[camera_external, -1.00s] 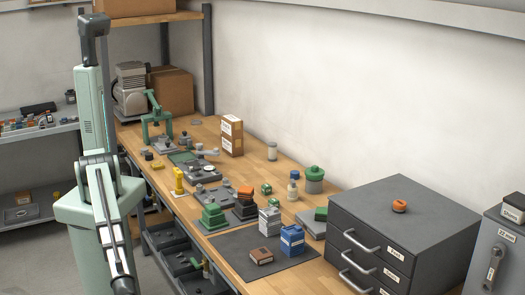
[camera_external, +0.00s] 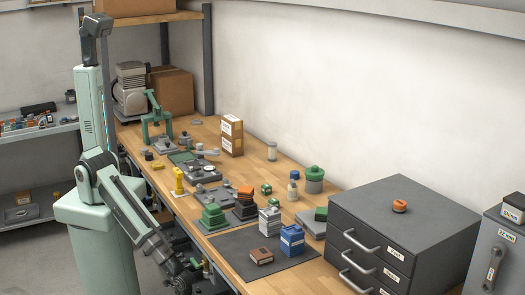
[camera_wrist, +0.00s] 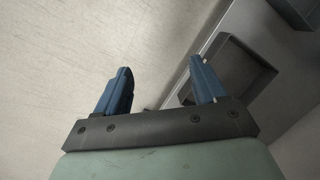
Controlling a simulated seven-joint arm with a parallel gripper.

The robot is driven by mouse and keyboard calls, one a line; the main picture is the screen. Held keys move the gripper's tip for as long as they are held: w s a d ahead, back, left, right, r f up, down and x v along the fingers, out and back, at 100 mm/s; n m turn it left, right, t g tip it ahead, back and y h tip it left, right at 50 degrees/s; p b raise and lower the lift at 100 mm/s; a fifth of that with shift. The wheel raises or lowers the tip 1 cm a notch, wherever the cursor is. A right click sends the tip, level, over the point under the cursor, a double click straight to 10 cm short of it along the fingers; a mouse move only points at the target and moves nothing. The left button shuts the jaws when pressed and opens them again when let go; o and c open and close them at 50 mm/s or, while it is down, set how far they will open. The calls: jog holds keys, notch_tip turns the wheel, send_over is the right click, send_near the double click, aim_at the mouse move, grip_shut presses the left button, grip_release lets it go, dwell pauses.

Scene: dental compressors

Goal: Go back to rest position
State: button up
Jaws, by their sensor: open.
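My gripper (camera_wrist: 160,74) is open in the wrist view, with its two blue fingers apart and nothing between them. In the external view my arm hangs down from its column, angled to the lower right. The dark wrist end (camera_external: 182,272) is low beside the workbench's front edge, near the bottom of the picture. The fingers cannot be made out clearly there.
The workbench (camera_external: 262,163) carries several blocks, fixtures and boxes, with a dark mat (camera_external: 235,243) near the front. A grey drawer cabinet (camera_external: 405,220) stands at the right. A dark open tray or drawer (camera_wrist: 232,70) shows beyond my fingers, with pale floor to its left.

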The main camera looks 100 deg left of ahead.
jog(key=s+a+g, duration=0.2)
jog(key=s+a, duration=0.3)
jog(key=s, duration=0.3)
jog(key=s+a+n+g+h, duration=0.1)
jog(key=s+a+g, duration=0.1)
jog(key=s+a, duration=0.3)
jog(key=s, duration=0.3)
jog(key=shift+s+f+g, duration=0.3)
jog(key=shift+s, duration=0.1)
